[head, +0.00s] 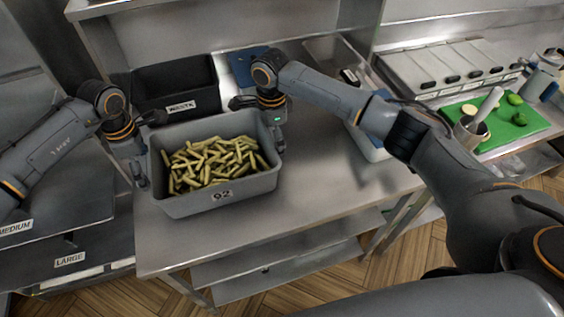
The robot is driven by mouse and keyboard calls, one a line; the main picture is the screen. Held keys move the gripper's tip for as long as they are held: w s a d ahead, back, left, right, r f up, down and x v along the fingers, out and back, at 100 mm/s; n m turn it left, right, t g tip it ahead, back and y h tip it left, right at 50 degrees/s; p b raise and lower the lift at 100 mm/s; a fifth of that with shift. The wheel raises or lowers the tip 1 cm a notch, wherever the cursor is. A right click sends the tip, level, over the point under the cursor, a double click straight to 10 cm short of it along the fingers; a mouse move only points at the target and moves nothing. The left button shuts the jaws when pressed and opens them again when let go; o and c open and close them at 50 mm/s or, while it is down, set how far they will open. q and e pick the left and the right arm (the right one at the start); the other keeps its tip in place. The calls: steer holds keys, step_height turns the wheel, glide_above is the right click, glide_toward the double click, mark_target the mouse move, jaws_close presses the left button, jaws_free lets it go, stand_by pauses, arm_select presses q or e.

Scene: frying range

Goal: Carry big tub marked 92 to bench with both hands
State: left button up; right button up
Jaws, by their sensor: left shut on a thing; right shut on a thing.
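The big grey tub (232,197) marked 92 is full of cut fries or similar green-yellow sticks (210,162). It is over the left part of the steel bench (330,190); I cannot tell whether its base touches the top. My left gripper (141,174) is shut on the tub's left wall. My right gripper (277,138) is shut on the tub's right wall. The tub looks about level. Its underside is hidden.
A black bin (178,104) labelled waste stands behind the tub. A blue item (246,68) and a grey container (335,58) are at the back. A green board (495,122) with food lies on the right counter.

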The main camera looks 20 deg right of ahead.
arm_select(q)
steer(key=shift+f+b, duration=0.45)
steer(key=shift+f, duration=0.15)
arm_select(e)
steer(key=shift+f, duration=0.6)
arm_select(q)
steer(key=o, duration=1.4)
steer(key=shift+f, duration=0.2)
arm_select(e)
steer(key=o, duration=1.4)
steer(key=shift+f, duration=0.15)
arm_select(q)
steer(key=shift+o, duration=1.4)
steer(key=shift+r, duration=0.15)
arm_select(e)
steer(key=o, duration=0.3)
steer(key=shift+r, duration=0.2)
arm_select(q)
step_height(320, 180, up, 12)
arm_select(e)
step_height(320, 180, up, 12)
steer(key=shift+f, duration=0.1)
